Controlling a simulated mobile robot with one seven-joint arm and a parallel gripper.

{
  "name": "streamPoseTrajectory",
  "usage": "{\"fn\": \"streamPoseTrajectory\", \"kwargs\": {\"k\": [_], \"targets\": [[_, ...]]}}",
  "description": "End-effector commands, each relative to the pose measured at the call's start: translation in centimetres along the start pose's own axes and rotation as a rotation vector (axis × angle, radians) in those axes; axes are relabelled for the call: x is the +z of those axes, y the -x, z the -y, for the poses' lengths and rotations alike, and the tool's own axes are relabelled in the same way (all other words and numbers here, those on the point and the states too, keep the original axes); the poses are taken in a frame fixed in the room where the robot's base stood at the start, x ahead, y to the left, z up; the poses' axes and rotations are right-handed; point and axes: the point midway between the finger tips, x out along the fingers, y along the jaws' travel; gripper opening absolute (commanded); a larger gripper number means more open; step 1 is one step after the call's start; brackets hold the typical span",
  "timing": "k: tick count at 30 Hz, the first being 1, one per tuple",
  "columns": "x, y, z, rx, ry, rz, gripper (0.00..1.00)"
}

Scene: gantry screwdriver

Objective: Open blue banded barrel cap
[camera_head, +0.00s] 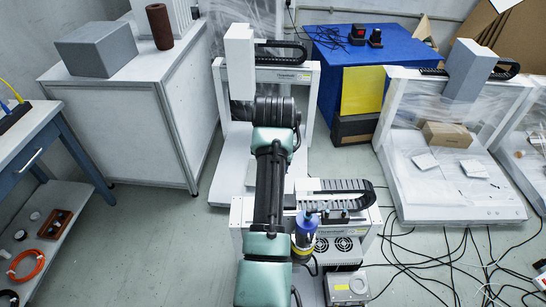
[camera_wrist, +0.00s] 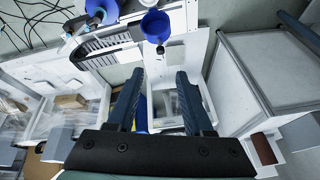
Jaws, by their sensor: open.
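A small blue-topped, barrel-like item (camera_head: 306,222) with a yellow band low on it stands at the near gantry in the head view, just right of my arm. In the wrist view a blue round cup-like piece (camera_wrist: 156,25) shows at the top centre, and another blue item (camera_wrist: 101,10) lies at the top edge to its left. I cannot tell which of them is the barrel cap. My gripper (camera_wrist: 159,75) is open and empty, its two dark fingers apart. The blue pieces lie beyond its fingertips. In the head view my arm hides the gripper's fingers.
A white gantry machine (camera_head: 312,95) stands behind my arm. A white cabinet (camera_head: 130,135) with a grey box (camera_head: 97,50) and a brown cylinder (camera_head: 160,27) is at left. Another gantry with a cardboard box (camera_head: 447,134) is at right. Loose cables (camera_head: 430,265) cover the floor at lower right.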

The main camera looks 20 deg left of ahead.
Motion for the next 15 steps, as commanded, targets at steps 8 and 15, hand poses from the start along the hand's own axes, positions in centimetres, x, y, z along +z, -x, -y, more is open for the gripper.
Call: {"fn": "streamPoseTrajectory", "kwargs": {"k": [8, 15], "targets": [[0.0, 2.5, 0.0, -0.001, -0.001, 0.0, 0.51], [0.0, 2.6, 0.0, -0.001, 0.0, 0.0, 0.51]]}}
